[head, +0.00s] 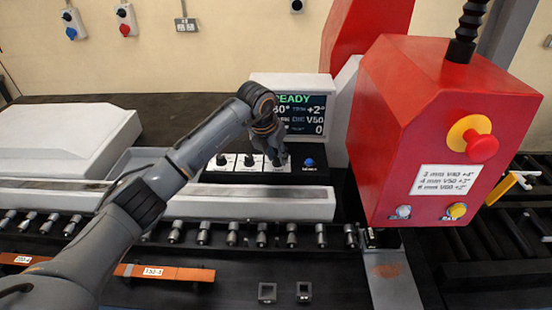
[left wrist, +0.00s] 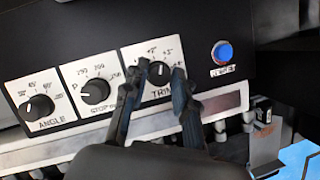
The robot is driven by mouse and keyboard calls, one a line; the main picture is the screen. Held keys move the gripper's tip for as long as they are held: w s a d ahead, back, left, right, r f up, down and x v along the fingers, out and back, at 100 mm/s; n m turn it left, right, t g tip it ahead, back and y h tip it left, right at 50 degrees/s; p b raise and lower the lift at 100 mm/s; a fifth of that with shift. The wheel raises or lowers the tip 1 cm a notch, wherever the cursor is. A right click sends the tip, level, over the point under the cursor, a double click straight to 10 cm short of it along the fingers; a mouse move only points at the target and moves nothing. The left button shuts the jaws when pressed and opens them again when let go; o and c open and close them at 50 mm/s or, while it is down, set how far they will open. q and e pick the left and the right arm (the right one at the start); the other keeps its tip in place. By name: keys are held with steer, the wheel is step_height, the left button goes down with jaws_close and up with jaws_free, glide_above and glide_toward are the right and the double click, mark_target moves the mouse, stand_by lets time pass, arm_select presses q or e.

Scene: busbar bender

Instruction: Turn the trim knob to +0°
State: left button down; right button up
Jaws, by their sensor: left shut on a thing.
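The trim knob (left wrist: 158,71) is a black dial on a white plate marked TRIM in the left wrist view. The fingers of my left gripper (left wrist: 160,80) stand on either side of it, shut on it. In the head view my left gripper (head: 275,153) reaches down to the right end of the knob row and hides the knob. The display screen (head: 300,114) reads READY, with trim at +2° and die V50.
The stop knob (left wrist: 95,91) and angle knob (left wrist: 38,107) sit left of the trim knob. A blue button (left wrist: 222,53) is to its right. The red box (head: 440,130) with an emergency stop (head: 482,146) hangs at the right. A metal ledge (left wrist: 215,104) runs below the panel.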

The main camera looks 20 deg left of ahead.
arm_select(q)
steer(key=n+y+b, duration=0.1)
steer(key=n+b, duration=0.1)
steer(key=n, duration=0.1)
steer(key=n+y+b, duration=0.1)
steer(key=n+b, duration=0.1)
steer(key=n, duration=0.1)
steer(key=shift+w+d+f+n+b, duration=0.1)
steer(key=shift+d+n+b, duration=0.1)
steer(key=shift+n+b, duration=0.1)
steer(key=n+y+b, duration=0.1)
steer(key=n, duration=0.1)
steer(key=shift+n+b, duration=0.3)
steer(key=shift+b, duration=0.1)
steer(key=n+g+y+b, duration=0.1)
steer(key=n, duration=0.1)
steer(key=shift+d+n, duration=0.1)
steer(key=shift+n, duration=0.3)
steer(key=shift+w+n+g+y+b, duration=0.1)
steer(key=shift+n+g+y+b, duration=0.35)
steer(key=shift+n, duration=1.35)
steer(key=shift+w+r+n+g+y, duration=0.15)
steer(key=shift+n+g, duration=0.3)
steer(key=shift+n, duration=0.5)
steer(key=shift+s+r+n+g+y, duration=0.15)
steer(key=shift+n+g, duration=0.25)
steer(key=shift+n, duration=0.55)
steer(key=shift+w+f, duration=0.1)
steer(key=shift+f, duration=0.05)
